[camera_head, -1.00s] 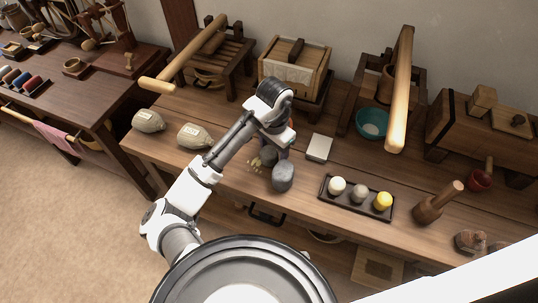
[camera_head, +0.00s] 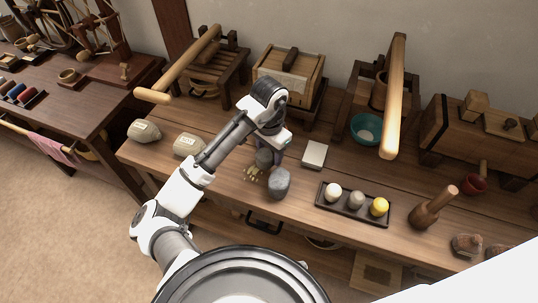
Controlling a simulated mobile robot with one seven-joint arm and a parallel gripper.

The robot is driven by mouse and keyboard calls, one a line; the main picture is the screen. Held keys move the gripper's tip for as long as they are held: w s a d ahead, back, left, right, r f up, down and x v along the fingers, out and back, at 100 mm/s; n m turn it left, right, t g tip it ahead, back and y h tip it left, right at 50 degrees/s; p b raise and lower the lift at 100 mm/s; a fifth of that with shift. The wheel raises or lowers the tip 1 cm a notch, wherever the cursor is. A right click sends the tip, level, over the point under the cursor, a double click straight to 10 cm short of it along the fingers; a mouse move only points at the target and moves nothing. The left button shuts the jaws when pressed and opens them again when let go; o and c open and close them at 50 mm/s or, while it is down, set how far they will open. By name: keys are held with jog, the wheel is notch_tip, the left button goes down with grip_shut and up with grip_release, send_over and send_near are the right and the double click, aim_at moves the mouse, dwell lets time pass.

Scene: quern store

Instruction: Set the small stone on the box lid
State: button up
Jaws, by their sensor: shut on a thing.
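The small dark grey stone (camera_head: 264,157) is between the jaws of my gripper (camera_head: 270,151), which points down over the table and is shut on it. The wrist hides part of the grip. The stone appears a little above the tabletop; the exact gap is hard to tell. A flat, pale square piece (camera_head: 314,154), which looks like the box lid, lies to the right of my gripper, with bare wood between them. Its top is empty.
A larger grey stone (camera_head: 279,183) stands close in front of my gripper, with scattered grains (camera_head: 252,174) beside it. A dark tray (camera_head: 345,210) with three balls lies at right front. A teal bowl (camera_head: 366,129) and wooden box (camera_head: 288,78) stand behind. Two sacks (camera_head: 189,145) lie left.

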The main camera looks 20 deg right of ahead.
notch_tip(320, 180, up, 17)
jog(key=shift+d+r+p, duration=0.2)
jog(key=shift+p, duration=0.25)
